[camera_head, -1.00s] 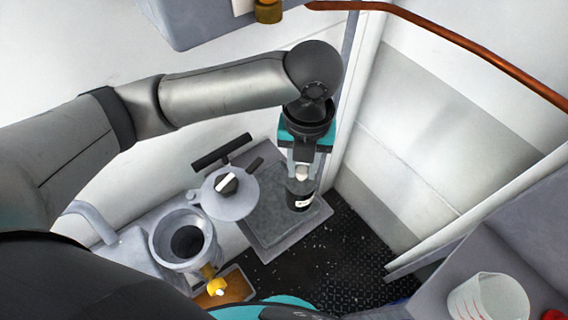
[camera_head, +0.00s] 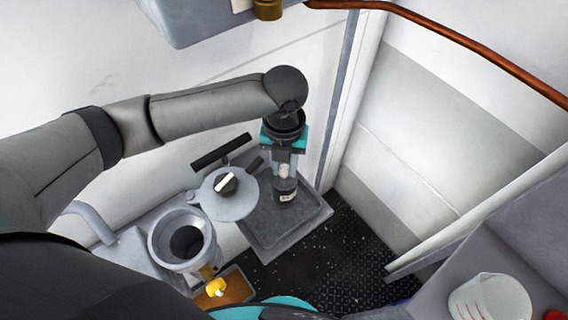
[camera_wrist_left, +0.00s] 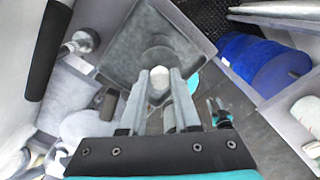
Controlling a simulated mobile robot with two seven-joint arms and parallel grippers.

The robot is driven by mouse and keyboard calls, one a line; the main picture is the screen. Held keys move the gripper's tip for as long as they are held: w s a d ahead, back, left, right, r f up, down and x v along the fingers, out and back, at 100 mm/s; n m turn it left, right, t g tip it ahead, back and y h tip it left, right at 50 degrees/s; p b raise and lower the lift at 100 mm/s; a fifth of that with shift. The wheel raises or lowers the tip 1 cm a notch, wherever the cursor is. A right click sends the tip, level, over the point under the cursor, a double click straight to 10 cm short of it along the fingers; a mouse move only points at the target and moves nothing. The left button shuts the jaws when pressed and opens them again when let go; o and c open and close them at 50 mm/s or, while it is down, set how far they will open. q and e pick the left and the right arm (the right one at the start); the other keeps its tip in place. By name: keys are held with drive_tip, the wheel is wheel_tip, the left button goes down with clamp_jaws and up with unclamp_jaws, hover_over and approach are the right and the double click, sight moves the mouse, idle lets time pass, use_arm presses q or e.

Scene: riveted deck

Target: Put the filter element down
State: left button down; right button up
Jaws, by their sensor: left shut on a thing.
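The filter element (camera_head: 286,192) is a dark cylinder with a pale label and a whitish top. My left gripper (camera_head: 285,172) points down and is shut on its top. In the left wrist view the pale top (camera_wrist_left: 160,80) shows between the fingers (camera_wrist_left: 160,98), with the tray (camera_wrist_left: 190,38) beyond. The fingers hide part of the element.
Left of the tray are a round grey lid (camera_head: 222,207) with a knob and an open grey housing (camera_head: 170,236). A measuring cup (camera_head: 488,300) stands lower right. A blue cylinder (camera_wrist_left: 260,65) shows in the left wrist view. The tray's right part is clear.

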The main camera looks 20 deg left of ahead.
use_arm(q)
drive_tip(key=shift+f, duration=0.1)
drive_tip(key=c, duration=0.6)
unclamp_jaws()
wheel_tip(320, 180, up, 8)
drive_tip(key=shift+f+p, duration=0.1)
drive_tip(key=shift+p, duration=0.3)
